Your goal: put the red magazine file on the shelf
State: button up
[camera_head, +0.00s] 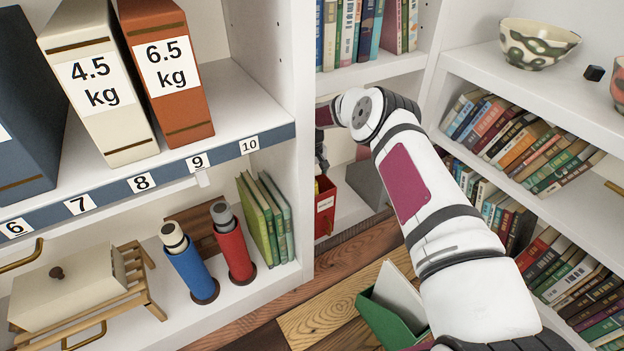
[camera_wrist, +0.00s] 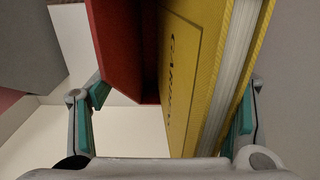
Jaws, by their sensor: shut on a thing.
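The red magazine file (camera_head: 325,207) shows in part behind the edge of the left shelf unit, with a white label on its front. It stands upright at or just above the white shelf board; I cannot tell whether it touches. In the wrist view the red file (camera_wrist: 115,45) has a yellow book (camera_wrist: 205,65) in it. My gripper (camera_wrist: 168,105) is shut on the file, one finger on each side. In the head view my gripper is mostly hidden behind the shelf upright.
A grey wedge-shaped object (camera_head: 368,184) stands right of the red file. A green container (camera_head: 392,318) with a pale sheet is below my arm. The left unit holds heavy binders (camera_head: 95,80), bottles (camera_head: 188,265) and green books (camera_head: 262,218). Shelves of books (camera_head: 530,135) stand right.

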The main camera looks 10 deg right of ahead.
jog(key=o, duration=2)
jog(key=shift+o, duration=0.2)
jog(key=s+d+p, duration=0.3)
jog(key=s+p, duration=0.4)
jog(key=s, duration=0.3)
jog(key=s+d+p, duration=0.3)
jog(key=s+p, duration=0.4)
jog(key=s, duration=0.3)
notch_tip(320, 180, up, 23)
jog(key=m+p, duration=0.1)
jog(key=m, duration=0.1)
jog(key=shift+w+p, duration=0.4)
